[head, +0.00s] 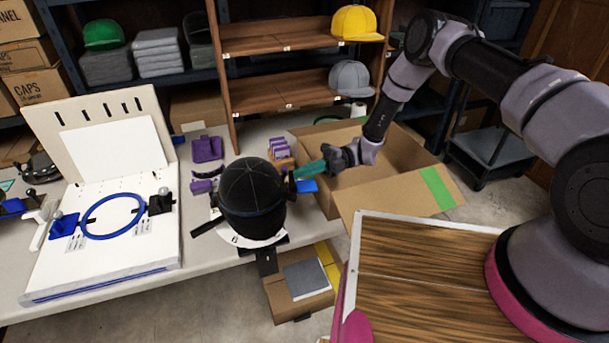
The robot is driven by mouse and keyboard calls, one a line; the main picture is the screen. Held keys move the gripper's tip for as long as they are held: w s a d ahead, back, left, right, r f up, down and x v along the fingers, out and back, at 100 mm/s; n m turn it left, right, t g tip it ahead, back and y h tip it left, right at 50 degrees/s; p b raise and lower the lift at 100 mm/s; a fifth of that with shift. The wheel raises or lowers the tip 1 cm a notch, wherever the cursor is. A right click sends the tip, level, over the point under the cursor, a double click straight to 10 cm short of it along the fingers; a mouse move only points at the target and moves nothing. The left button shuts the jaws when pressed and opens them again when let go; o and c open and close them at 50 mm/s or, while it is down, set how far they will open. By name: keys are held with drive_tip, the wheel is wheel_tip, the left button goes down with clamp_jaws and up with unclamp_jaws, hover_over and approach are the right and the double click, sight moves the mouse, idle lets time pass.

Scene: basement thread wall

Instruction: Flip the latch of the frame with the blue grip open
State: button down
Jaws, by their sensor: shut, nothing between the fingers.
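A black cap (251,192) sits on a cap frame (258,239) near the table's front edge; the cap hides most of the frame. A blue piece (307,186), which looks like the blue grip, sticks out at the cap's right side. My gripper (297,174) comes in from the right, its teal fingers shut and empty, just above the blue piece and close to the cap's right side. I cannot tell whether they touch. I cannot make out the latch or its state. A purple piece (203,186) lies left of the cap.
A white board (100,260) with a blue hoop (113,216) and clips lies on the left of the table (215,255). An open cardboard box (395,185) stands right of the cap, under my arm. Shelves (265,38) with caps stand behind. A wooden top (410,290) is at front right.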

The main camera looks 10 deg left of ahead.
drive_tip(key=shift+w+a+m+y, duration=0.2)
drive_tip(key=shift+w+m+y, duration=0.15)
drive_tip(key=shift+m, duration=0.55)
drive_tip(key=v, duration=1.1)
